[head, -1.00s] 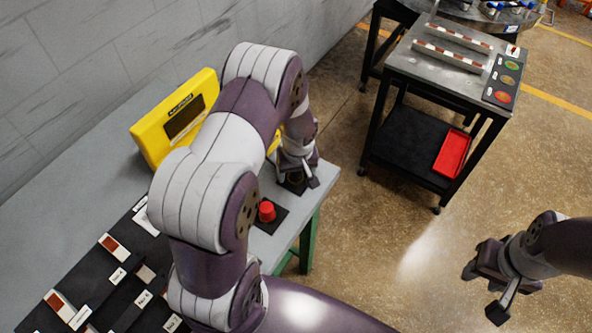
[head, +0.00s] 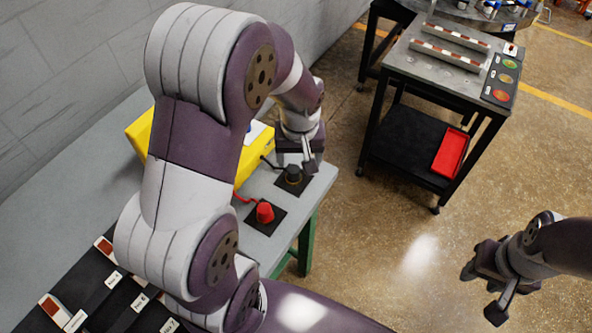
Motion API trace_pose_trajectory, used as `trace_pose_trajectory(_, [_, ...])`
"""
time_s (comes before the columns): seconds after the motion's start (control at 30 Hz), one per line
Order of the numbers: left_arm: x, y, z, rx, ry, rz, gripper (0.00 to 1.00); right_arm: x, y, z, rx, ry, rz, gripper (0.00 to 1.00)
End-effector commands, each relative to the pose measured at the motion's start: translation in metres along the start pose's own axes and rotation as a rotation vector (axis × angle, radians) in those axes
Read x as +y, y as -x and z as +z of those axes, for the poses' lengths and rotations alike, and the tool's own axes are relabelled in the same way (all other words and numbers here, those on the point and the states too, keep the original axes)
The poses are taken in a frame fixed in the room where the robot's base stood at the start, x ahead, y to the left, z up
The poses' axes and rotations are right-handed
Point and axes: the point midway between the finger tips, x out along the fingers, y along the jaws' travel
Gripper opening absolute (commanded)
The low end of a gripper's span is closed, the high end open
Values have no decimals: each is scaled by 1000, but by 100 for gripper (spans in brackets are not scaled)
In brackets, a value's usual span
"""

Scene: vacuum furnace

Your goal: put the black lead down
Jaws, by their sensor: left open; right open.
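The black lead (head: 293,175) has a dark knob-like end that stands on a dark square pad near the right end of the grey bench. A thin black cable runs from it toward the yellow meter (head: 256,155). My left gripper (head: 306,163) is open just above and behind the black lead, apart from it as far as I can see. The red lead (head: 265,212) stands on its own dark pad nearer to me, with a red cable. My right gripper (head: 483,290) is open and empty over the floor at the right.
My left arm hides much of the meter and bench (head: 75,235). A black mat (head: 95,296) with labelled slots lies at lower left. A dark cart (head: 425,65) with a red tray (head: 450,152) stands at back right. Open floor lies between bench and cart.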

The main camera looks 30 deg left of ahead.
Motion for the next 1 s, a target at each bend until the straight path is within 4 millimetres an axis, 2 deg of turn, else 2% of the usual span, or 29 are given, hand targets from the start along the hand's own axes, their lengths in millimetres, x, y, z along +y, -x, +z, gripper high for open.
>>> trace_pose_trajectory(0.03, [2, 10, 22, -6, -108, 15, 71, 0, 0, 0, 0, 0, 0, 43])
trace_pose_trajectory(0.13, [2, 21, 63, -14, -321, 44, 71, 0, 0, 0, 0, 0, 0, 43])
trace_pose_trajectory(0.2, [-1, 25, 85, -15, -428, 58, 71, 0, 0, 0, 0, 0, 0, 43])
trace_pose_trajectory(0.3, [-4, 27, 100, -15, -506, 67, 71, 0, 0, 0, 0, 0, 0, 43])
trace_pose_trajectory(0.87, [-5, 27, 102, -17, -514, 67, 71, 0, 0, 0, 0, 0, 0, 43])
trace_pose_trajectory(0.97, [-5, 27, 102, -17, -514, 67, 43, 0, 0, 0, 0, 0, 0, 43])
trace_pose_trajectory(1.0, [-5, 27, 102, -17, -514, 67, 43, 0, 0, 0, 0, 0, 0, 43])
